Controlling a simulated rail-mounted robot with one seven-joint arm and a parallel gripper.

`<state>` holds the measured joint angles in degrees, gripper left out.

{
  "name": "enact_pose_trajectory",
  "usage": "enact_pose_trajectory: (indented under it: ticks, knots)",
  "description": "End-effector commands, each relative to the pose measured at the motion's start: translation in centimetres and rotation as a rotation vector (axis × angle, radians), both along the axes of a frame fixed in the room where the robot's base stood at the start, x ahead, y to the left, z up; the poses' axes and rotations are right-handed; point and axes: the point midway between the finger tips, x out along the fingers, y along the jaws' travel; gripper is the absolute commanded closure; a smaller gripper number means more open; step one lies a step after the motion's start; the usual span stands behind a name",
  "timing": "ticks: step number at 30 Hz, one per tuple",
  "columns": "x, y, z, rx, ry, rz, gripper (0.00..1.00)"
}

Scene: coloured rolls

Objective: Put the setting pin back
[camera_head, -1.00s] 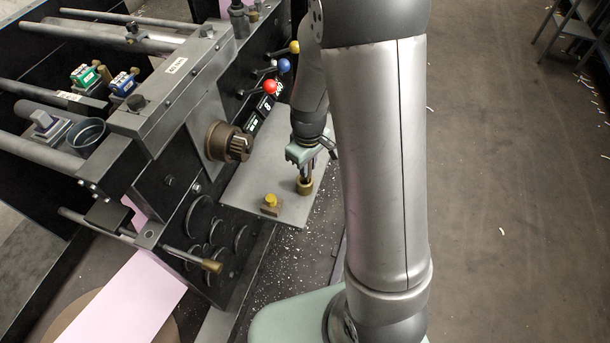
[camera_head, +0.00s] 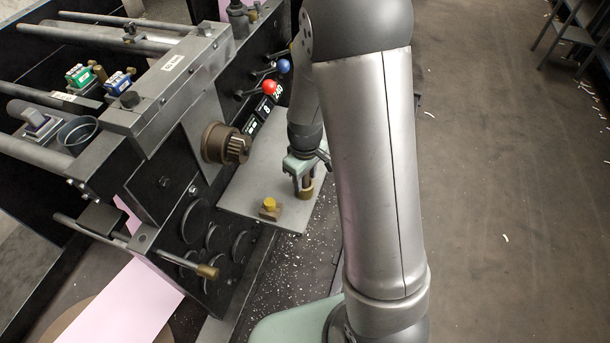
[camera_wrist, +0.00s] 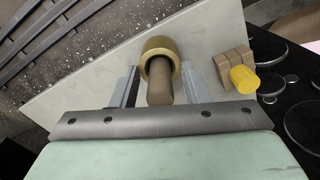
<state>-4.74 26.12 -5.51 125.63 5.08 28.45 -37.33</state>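A brown pin (camera_wrist: 160,88) stands upright in a brass collar (camera_wrist: 160,47) on a grey plate. The collar also shows in the head view (camera_head: 306,193); there the pin is largely hidden by my gripper (camera_head: 303,178). My gripper reaches down over the pin. In the wrist view its two fingers (camera_wrist: 160,85) are on either side of the pin, with a visible gap on both sides, so it is open and not holding it. How deep the pin sits in the collar cannot be told.
The grey plate (camera_head: 245,193) juts from the machine. A yellow knob (camera_head: 269,204) on a small brown block stands beside the collar. A toothed brown spindle (camera_head: 226,146) and levers with red (camera_head: 269,87) and blue (camera_head: 284,66) balls are close by. Pale scraps litter the floor.

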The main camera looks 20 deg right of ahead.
Motion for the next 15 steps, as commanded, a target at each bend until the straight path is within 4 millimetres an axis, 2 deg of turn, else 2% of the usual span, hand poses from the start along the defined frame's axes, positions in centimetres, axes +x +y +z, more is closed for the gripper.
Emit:
enact_pose_trajectory:
  ticks: [5, 9, 11, 15]
  knots:
    - [0.0, 0.0, 0.1, 0.0, 0.0, 0.0, 0.59]
    - [0.0, 0.0, 0.9, 0.0, -0.002, 0.0, 0.59]
    - [0.1, 0.0, 1.7, 0.001, -0.003, 0.0, 0.59]
    - [0.1, 0.0, 4.6, 0.0, -0.006, 0.001, 0.59]
